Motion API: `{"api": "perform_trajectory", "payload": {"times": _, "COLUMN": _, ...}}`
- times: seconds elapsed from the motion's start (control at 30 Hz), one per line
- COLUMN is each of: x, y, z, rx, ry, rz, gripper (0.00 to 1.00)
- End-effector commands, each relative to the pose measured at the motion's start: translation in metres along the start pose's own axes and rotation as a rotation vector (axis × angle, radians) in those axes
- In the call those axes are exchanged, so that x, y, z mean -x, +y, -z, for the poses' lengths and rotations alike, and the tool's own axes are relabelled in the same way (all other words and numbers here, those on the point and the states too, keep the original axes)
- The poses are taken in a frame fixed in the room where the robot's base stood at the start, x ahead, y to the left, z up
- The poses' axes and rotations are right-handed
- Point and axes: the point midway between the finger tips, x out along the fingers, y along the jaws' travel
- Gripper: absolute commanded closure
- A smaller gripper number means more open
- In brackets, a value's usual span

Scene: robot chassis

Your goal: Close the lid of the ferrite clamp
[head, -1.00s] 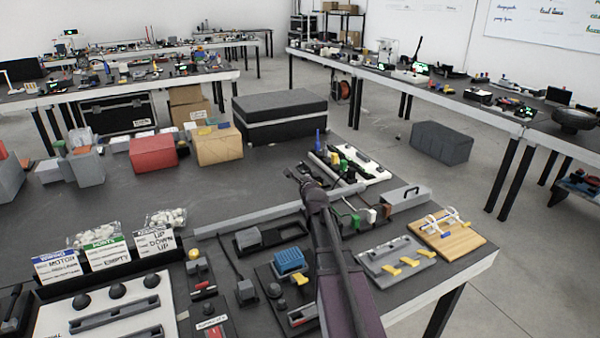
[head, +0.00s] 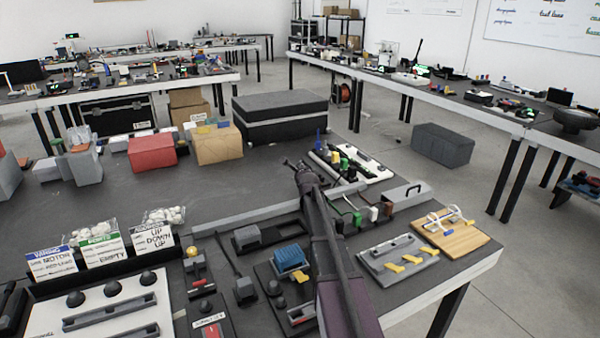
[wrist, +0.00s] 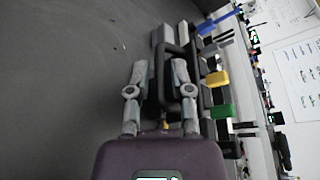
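My gripper (wrist: 159,66) shows in the wrist view with its two grey fingers apart. A black loop-shaped part (wrist: 157,82) shows between them, close to the right finger; whether it touches cannot be told. Grey blocks (wrist: 165,35) lie just beyond the fingertips; they may be part of the ferrite clamp, but I cannot tell its lid or hinge for certain. In the head view my gripper (head: 291,163) is small and dark, just left of the rack of coloured connectors. My own arm hides part of the area there.
The connector rack (head: 375,171) stands right of my gripper; its blue (wrist: 221,18), yellow (wrist: 217,79) and green (wrist: 222,110) parts are close by. A grey handled bracket (head: 405,196) and a wooden board (head: 470,246) lie nearer the right edge.

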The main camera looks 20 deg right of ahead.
Motion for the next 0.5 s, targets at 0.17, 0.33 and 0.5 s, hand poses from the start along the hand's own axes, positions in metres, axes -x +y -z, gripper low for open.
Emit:
{"api": "perform_trajectory", "payload": {"times": 0.17, "x": -0.009, "y": 0.0, "z": 0.0001, "rx": 0.0, "ry": 0.0, "rz": 0.0, "gripper": 0.72}}
{"api": "perform_trajectory", "payload": {"times": 0.33, "x": -0.0093, "y": -0.0002, "z": 0.0, "rx": 0.0, "ry": 0.0, "rz": 0.0, "gripper": 0.72}}
{"api": "perform_trajectory", "payload": {"times": 0.5, "x": -0.0092, "y": -0.0002, "z": 0.0001, "rx": 0.0, "ry": 0.0, "rz": 0.0, "gripper": 0.78}}
